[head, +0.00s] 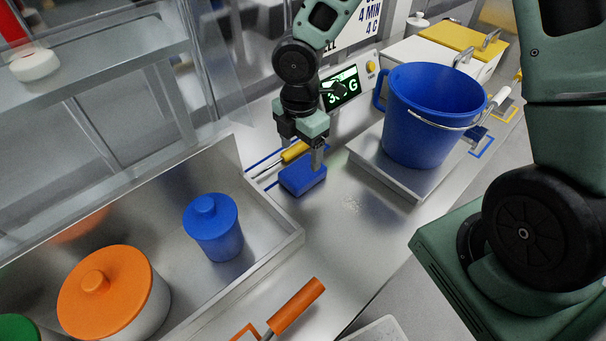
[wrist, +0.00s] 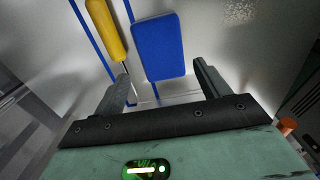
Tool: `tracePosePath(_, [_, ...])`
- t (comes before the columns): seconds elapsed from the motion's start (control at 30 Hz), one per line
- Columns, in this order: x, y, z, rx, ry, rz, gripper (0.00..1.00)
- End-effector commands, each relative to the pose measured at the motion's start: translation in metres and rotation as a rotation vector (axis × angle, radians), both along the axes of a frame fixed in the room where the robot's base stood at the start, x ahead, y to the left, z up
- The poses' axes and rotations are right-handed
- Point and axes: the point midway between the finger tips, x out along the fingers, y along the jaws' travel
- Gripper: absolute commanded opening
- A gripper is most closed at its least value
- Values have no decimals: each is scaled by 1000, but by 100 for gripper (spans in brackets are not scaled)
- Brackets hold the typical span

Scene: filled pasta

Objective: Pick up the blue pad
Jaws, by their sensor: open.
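The blue pad (head: 303,179) is a small rounded block lying on the steel counter, left of the blue bucket. In the wrist view the blue pad (wrist: 158,47) lies ahead of the fingertips, roughly between their lines. My gripper (head: 308,155) is open and points down just above the pad.
A yellow-handled tool (head: 294,152) lies close beside the pad. A blue bucket (head: 428,115) stands on a scale tray to the right. A steel tray (head: 282,246) with a blue canister (head: 214,228) and an orange-lidded tub (head: 112,295) is at left. An orange-handled tool (head: 297,306) lies in front.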

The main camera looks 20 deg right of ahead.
Motion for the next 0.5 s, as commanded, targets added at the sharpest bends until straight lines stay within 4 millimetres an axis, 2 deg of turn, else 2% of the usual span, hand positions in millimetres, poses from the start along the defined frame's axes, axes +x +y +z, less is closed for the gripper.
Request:
tracePosePath(0.1, [0,0,-14,0,1,0,75])
tracePosePath(0.27, [0,-1,-23,0,1,0,75])
tracePosePath(0.5, [-2,-5,-57,-1,2,2,75])
